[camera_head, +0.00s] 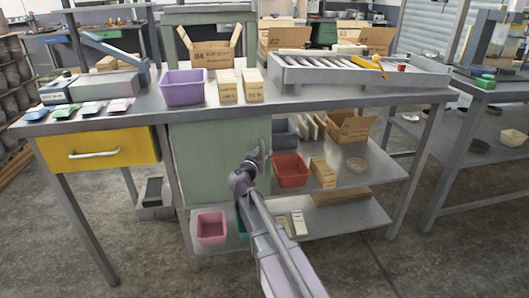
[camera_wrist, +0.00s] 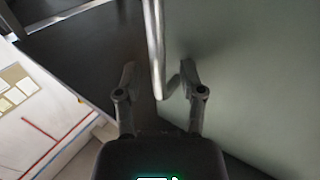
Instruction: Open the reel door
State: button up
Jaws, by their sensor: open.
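The reel door is most likely the pale green panel (camera_head: 215,150) below the workbench top, right of the yellow drawer. It looks flat to the front in the head view. It fills the right side of the wrist view (camera_wrist: 260,80). A vertical metal bar handle (camera_wrist: 154,45) runs down the middle of the wrist view, along the panel's edge. My gripper (camera_head: 259,154) is at the panel's right edge. In the wrist view my gripper (camera_wrist: 158,75) is open, with the bar between its two fingers in the picture. I cannot tell whether either finger touches it.
The workbench top (camera_head: 345,97) holds a purple bin (camera_head: 184,88), small boxes and a roller tray (camera_head: 345,73). Open shelves right of the door hold a red bin (camera_head: 291,169) and cartons. A yellow drawer (camera_head: 97,150) is at left. The floor in front is clear.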

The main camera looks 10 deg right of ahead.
jog(key=shift+w+d, duration=0.1)
jog(key=shift+w, duration=0.05)
grip_shut()
jog(key=shift+d, duration=0.2)
